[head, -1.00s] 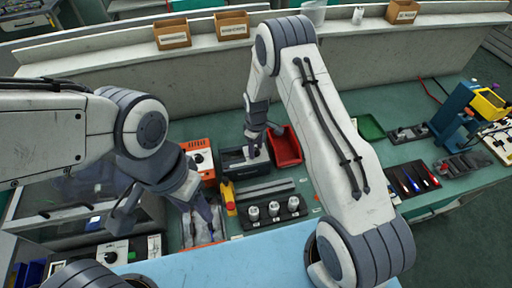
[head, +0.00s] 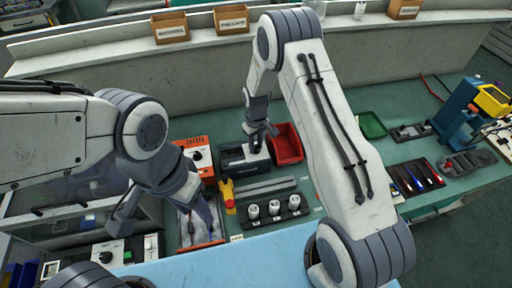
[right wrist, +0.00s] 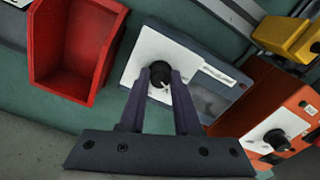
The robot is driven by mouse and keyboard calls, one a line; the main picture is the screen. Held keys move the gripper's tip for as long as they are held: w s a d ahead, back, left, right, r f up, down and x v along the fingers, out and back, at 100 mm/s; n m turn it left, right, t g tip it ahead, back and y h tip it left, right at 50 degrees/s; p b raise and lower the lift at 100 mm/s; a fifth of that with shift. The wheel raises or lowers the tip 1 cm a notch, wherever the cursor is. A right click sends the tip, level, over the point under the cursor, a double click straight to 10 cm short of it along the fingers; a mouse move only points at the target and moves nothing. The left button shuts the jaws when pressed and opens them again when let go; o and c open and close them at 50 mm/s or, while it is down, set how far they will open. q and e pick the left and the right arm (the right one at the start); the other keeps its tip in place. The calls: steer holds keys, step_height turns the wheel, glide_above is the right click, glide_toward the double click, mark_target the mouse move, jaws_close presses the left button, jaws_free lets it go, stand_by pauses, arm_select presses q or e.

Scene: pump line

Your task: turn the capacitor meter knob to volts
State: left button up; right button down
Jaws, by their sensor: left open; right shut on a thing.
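The capacitor meter, a dark grey box (head: 236,166) with a white face, sits on the green bench left of the red bin. My right gripper (right wrist: 162,88) is shut on this knob, with a finger on either side. In the head view the right gripper (head: 258,140) is over the meter and hides the knob. The knob's pointer and scale are too small to read. My left gripper (head: 165,222) is open and empty, over the bench's left front.
An orange box (head: 197,160) with its own knob stands just left of the meter. The red bin (head: 286,147) is close on the right. A yellow tool (head: 227,192) and a dark rack of white cylinders (head: 272,215) lie in front.

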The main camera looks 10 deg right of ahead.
mark_target(256, 147)
steer(key=shift+w+m+b, duration=0.1)
steer(key=shift+m+b, duration=0.7)
steer(key=shift+m, duration=1.3)
steer(key=shift+r, duration=0.1)
steer(key=c, duration=0.6)
jaws_free()
step_height(256, 147, up, 10)
steer(key=b, duration=0.2)
steer(key=shift+r+b, duration=0.2)
steer(key=shift+b, duration=0.1)
